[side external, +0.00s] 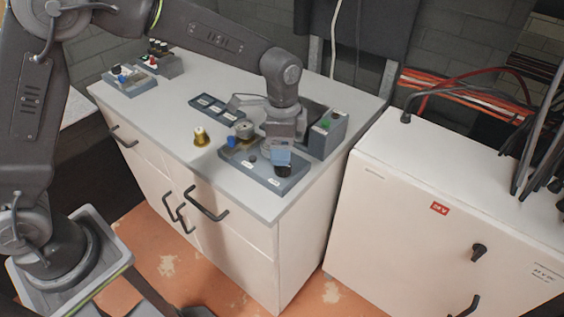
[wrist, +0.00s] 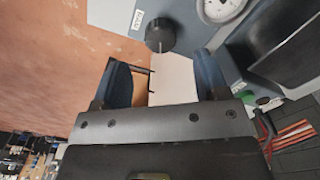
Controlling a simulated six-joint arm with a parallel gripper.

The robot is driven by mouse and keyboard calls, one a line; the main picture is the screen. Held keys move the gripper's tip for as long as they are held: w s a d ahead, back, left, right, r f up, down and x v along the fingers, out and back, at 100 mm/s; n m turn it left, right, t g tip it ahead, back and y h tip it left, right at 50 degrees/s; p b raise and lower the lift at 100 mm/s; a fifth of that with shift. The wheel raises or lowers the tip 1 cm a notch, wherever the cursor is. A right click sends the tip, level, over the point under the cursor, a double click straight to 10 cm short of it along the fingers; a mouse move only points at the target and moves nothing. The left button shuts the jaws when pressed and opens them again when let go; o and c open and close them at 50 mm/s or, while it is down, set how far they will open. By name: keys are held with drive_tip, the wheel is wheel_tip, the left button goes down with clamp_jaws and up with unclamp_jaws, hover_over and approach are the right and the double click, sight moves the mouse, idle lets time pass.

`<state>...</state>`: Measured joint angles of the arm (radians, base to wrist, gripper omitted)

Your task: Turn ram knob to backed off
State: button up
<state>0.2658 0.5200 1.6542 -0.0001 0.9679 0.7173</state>
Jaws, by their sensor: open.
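A round black knob (wrist: 160,36) with a pale pointer line is on a blue-grey panel (wrist: 108,14) in the wrist view. A small white label (wrist: 137,19) sits beside it; its text is too small to read, so I cannot confirm this is the ram knob. In the side view a black knob (side external: 283,172) shows at the panel's (side external: 262,181) front right corner, partly hidden by my gripper. My gripper (side external: 281,158) is just above it. In the wrist view my gripper (wrist: 162,80) is open and empty, with the knob beyond the fingertips, not clearly between them.
A dial gauge (wrist: 221,7) is near the knob. A box with a green button (side external: 326,126) stands behind my gripper. A brass piece (side external: 201,137), a dark tray (side external: 218,109) and another control box (side external: 129,79) are on the cabinet top (side external: 180,100), which is clear at front left.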

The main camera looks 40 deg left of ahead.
sight(283, 169)
wheel_tip(283, 169, down, 6)
drive_tip(key=shift+r, duration=0.1)
drive_tip(key=shift+c, duration=0.2)
drive_tip(key=c, duration=0.9)
